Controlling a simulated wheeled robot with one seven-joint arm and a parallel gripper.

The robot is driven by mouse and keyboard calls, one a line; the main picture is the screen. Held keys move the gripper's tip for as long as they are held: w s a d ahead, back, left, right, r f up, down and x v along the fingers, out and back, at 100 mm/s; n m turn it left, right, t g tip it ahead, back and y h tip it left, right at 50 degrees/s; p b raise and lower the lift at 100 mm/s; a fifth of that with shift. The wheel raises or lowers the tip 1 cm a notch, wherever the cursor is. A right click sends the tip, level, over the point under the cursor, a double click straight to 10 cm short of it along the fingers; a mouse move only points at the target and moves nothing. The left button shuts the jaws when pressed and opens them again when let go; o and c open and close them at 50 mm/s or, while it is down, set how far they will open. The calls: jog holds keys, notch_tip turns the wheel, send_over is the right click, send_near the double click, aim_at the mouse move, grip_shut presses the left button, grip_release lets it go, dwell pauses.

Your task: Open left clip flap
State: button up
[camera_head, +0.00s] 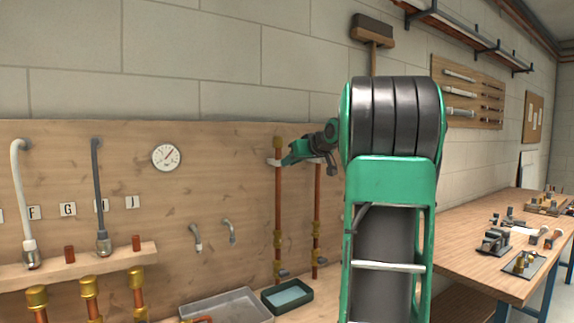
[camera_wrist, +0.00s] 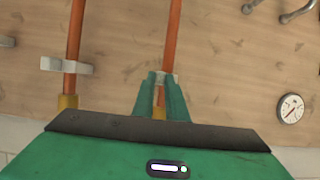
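Two copper pipes run up the wooden board, each with a pale clip. The left pipe (camera_head: 278,205) has its left clip (camera_head: 273,162) near the top; in the wrist view, which is turned about, this clip (camera_wrist: 162,79) is on the right-hand pipe. My gripper (camera_head: 287,160) is at the left clip. In the wrist view its two green fingertips (camera_wrist: 162,84) stand slightly apart, with part of the clip between them. I cannot tell whether they touch it. The flap's position is largely hidden. The right clip (camera_wrist: 66,66) is outside the fingers, on the other pipe.
A round gauge (camera_head: 166,157) hangs left of the pipes. Two bent grey spouts (camera_head: 229,232) are on the board. A grey tray (camera_head: 228,307) and a green tray (camera_head: 287,295) lie below. A workbench (camera_head: 490,262) with parts stands right.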

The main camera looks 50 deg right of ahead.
aim_at(277, 162)
grip_shut()
jog(key=shift+a, duration=0.2)
jog(key=a+m+g+h, duration=0.1)
jog(key=m+g+h, duration=0.1)
jog(key=m+h, duration=0.1)
jog(key=a+m+g+h, duration=0.2)
jog(key=m+h, duration=0.1)
jog(key=w+a+m+g+h, duration=0.1)
jog(key=m+g+h, duration=0.1)
jog(key=m+g, duration=0.1)
jog(key=shift+a+f+m+h, duration=0.1)
jog(key=shift+a+m+h, duration=0.2)
jog(key=shift+a+h, duration=0.1)
jog(key=shift+w+a+m+g+h, duration=0.25)
jog(key=shift+w+a+m+g, duration=0.1)
jog(key=shift+m+g, duration=0.8)
jog(key=shift+w+a+m+g+h, duration=0.2)
jog(key=shift+w+m+g+h, duration=0.1)
jog(key=shift+m+g, duration=0.85)
jog(key=shift+w+a+m+g+h, duration=0.25)
jog(key=shift+w+a+m+g, duration=0.1)
jog(key=shift+m+g, duration=0.8)
jog(key=shift+w+r+m+g, duration=0.25)
jog(key=shift+m+g, duration=0.1)
jog(key=shift+g, duration=0.4)
